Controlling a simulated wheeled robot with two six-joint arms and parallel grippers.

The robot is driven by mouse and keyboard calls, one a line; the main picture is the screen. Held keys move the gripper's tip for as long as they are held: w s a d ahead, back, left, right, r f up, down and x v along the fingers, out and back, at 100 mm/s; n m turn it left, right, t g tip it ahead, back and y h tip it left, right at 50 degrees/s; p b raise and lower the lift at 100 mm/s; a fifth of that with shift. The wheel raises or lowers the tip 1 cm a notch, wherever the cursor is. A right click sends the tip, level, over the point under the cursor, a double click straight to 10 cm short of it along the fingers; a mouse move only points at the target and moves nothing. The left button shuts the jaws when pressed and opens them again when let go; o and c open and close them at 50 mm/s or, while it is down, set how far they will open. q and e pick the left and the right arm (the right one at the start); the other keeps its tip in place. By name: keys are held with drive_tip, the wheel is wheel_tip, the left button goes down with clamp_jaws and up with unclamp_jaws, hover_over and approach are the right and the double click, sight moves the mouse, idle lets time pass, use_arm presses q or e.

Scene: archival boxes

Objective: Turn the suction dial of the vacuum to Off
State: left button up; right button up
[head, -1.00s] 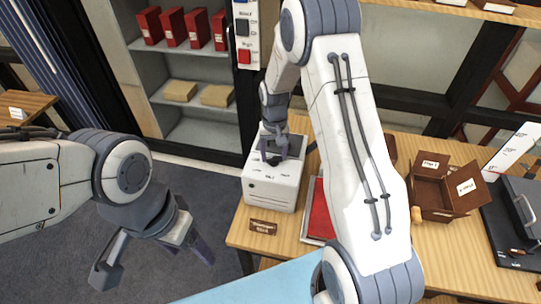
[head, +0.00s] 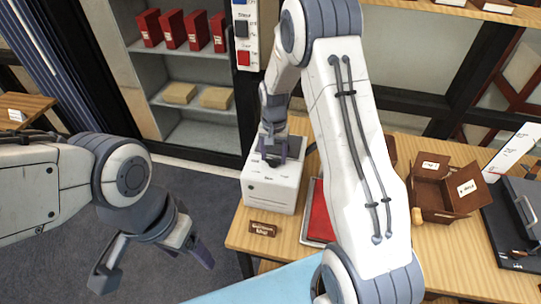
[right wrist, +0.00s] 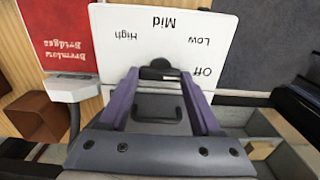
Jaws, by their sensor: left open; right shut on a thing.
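The vacuum is a white box (head: 268,192) on the wooden table, left of my right arm in the head view. Its white top (right wrist: 180,45) fills the upper middle of the right wrist view, with the labels Off, Low, Mid and High upside down around the dial. The small dark dial (right wrist: 160,71) is between the fingertips of my right gripper (head: 273,160), which is shut on it. Fingers partly hide the dial, and I cannot tell which label it points to. My left gripper (head: 152,268) is open and empty over the floor at the lower left.
A brown name plate (head: 263,229) lies in front of the vacuum. A red folder (head: 320,215) lies to its right, partly behind my right arm. An open brown box (head: 430,205) stands further right. A shelf with red binders (head: 172,28) is behind.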

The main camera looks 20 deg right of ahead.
sight(273, 159)
drive_tip(key=shift+a, duration=0.1)
drive_tip(key=o, duration=1.4)
drive_tip(key=shift+r, duration=0.25)
wheel_tip(273, 159, up, 10)
drive_tip(key=shift+f+b, duration=0.1)
drive_tip(key=shift+b, duration=1.15)
